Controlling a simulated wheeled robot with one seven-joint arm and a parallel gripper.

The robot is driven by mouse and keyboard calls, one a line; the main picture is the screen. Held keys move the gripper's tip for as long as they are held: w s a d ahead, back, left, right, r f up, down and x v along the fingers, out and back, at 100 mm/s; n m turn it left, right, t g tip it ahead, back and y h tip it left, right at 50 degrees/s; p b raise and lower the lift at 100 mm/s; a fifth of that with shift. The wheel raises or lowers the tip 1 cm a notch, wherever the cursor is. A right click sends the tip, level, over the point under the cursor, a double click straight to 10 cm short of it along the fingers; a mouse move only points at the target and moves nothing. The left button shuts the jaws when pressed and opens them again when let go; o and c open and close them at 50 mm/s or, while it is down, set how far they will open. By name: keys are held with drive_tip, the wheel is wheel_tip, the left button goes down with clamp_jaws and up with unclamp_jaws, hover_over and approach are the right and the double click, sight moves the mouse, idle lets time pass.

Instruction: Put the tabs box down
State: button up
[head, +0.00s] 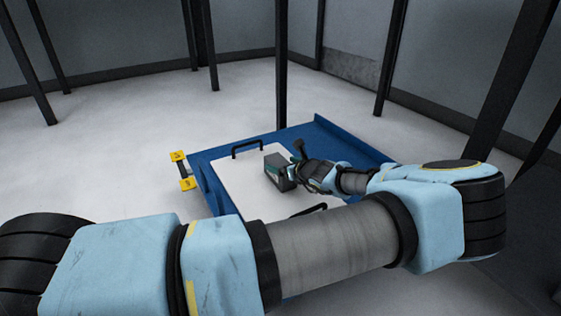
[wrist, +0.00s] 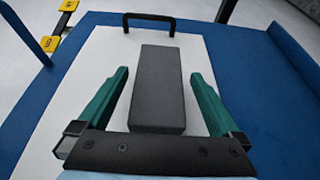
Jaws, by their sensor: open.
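The tabs box, a dark grey oblong box (wrist: 159,88), lies on a white board with black handles (wrist: 95,80). In the head view the box (head: 275,164) sits near the middle of the board (head: 240,186). My gripper (wrist: 160,85) is open, with one green finger on each side of the box and a visible gap at both sides. In the head view my gripper (head: 290,170) is at the right end of the box and partly hides it. The underside of the box is hidden.
The white board lies on a blue platform (head: 213,195) with a raised edge at the right. A black handle (head: 247,148) stands at the board's far edge. Yellow blocks (head: 179,156) sit off the platform's left side. Dark posts stand around; the pale floor is clear at the left.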

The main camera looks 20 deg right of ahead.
drive_tip(key=p+v, duration=0.4)
drive_tip(key=v, duration=0.6)
drive_tip(key=shift+p, duration=0.4)
